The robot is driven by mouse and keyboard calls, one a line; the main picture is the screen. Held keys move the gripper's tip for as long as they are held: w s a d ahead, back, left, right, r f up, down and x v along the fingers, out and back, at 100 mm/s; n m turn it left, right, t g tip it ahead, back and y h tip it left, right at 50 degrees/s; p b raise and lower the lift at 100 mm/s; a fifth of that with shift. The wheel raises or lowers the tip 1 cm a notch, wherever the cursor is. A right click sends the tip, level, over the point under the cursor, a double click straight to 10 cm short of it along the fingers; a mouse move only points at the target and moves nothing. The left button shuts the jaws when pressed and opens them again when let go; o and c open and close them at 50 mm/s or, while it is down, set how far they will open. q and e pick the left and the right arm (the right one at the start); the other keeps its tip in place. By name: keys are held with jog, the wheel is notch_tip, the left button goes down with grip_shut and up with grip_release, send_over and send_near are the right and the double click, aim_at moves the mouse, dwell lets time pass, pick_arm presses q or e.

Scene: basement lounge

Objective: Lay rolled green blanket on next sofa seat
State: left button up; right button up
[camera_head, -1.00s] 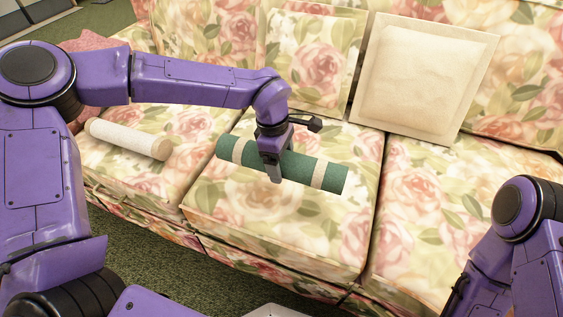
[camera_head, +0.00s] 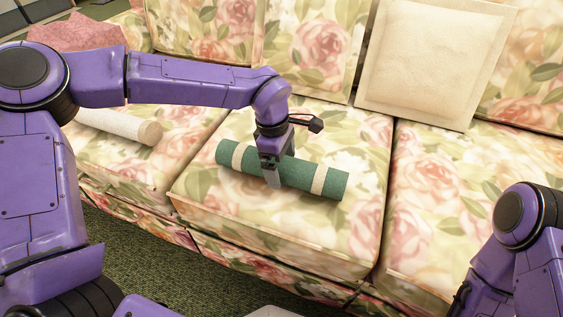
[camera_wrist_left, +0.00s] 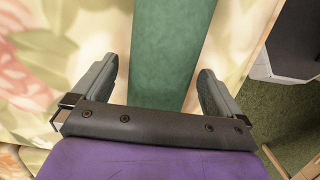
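The rolled green blanket (camera_head: 315,178) has pale bands and lies over the middle sofa seat (camera_head: 270,235), slanting slightly down to the right. My left gripper (camera_head: 272,180) points down over its middle, with the fingers on either side of it. In the left wrist view the green roll (camera_wrist_left: 165,60) runs between the spread fingers, with a clear gap at the left finger and a thin one at the right. The blanket appears to rest on the cushion. My right arm shows at the lower right; its gripper is out of view.
A white roll (camera_head: 122,126) lies on the left seat (camera_head: 130,165). A cream pillow (camera_head: 430,60) and a floral pillow (camera_head: 312,50) lean on the backrest. A pink cloth (camera_head: 75,35) is at the far left. The right seat (camera_head: 450,200) is clear.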

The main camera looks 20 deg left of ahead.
pick_arm(q)
jog(key=r+p, duration=0.1)
jog(key=r, duration=0.2)
jog(key=a+r+p, duration=0.1)
jog(key=r+p, duration=0.1)
jog(key=r, duration=0.1)
jog(key=r+p, duration=0.1)
jog(key=r, duration=0.2)
jog(key=shift+a+r+p, duration=0.2)
jog(key=shift+r+p, duration=0.1)
jog(key=shift+p, duration=0.1)
jog(key=shift+a+r, duration=0.1)
jog(key=shift+r, duration=0.3)
